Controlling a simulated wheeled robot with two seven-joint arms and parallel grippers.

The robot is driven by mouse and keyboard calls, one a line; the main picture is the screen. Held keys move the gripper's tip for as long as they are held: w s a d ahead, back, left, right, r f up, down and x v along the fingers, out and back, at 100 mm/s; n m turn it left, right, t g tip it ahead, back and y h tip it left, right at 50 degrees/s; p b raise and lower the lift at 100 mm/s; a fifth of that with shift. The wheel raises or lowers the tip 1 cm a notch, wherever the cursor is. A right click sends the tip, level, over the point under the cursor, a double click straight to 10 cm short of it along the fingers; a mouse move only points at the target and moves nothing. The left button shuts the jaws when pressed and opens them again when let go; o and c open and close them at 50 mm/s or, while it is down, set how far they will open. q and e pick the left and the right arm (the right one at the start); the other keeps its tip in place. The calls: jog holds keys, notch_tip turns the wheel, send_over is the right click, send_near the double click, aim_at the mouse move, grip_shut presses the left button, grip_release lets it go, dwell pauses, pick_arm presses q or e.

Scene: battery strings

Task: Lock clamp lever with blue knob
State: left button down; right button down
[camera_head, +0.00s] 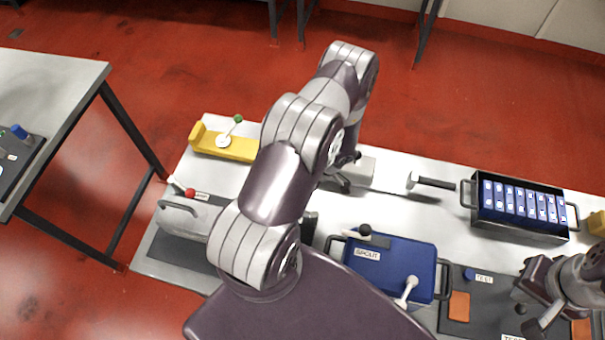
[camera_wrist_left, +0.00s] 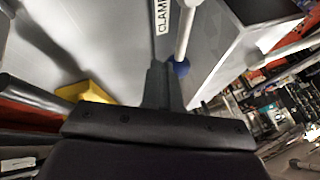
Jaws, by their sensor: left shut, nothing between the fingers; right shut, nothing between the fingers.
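In the left wrist view the blue knob (camera_wrist_left: 181,67) sits at the end of a pale clamp lever (camera_wrist_left: 187,28), beside a label reading CLAMP (camera_wrist_left: 162,15). My left gripper (camera_wrist_left: 160,80) is shut and empty, its dark fingers just left of the knob; I cannot tell whether they touch. In the head view my left gripper (camera_head: 343,181) shows small and partly covered, by a light grey block (camera_head: 360,168) on the bench. The blue knob is not visible there. My right gripper (camera_head: 524,304) is shut and empty over the dark mat at lower right.
A yellow fixture with a green knob (camera_head: 238,119) and a red-knobbed lever (camera_head: 189,193) stand left. A second table (camera_head: 60,75) is far left.

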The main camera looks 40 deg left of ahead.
pick_arm(q)
jog(key=s, duration=0.3)
jog(key=shift+d+r, duration=0.2)
jog(key=shift+d, duration=0.05)
jog(key=shift+s+f, duration=0.1)
pick_arm(e)
jog(key=shift+r, duration=0.45)
pick_arm(q)
jog(key=shift+p, duration=0.3)
jog(key=shift+s+d, duration=0.1)
jog(key=shift+s, duration=0.15)
pick_arm(e)
jog(key=shift+s, duration=0.1)
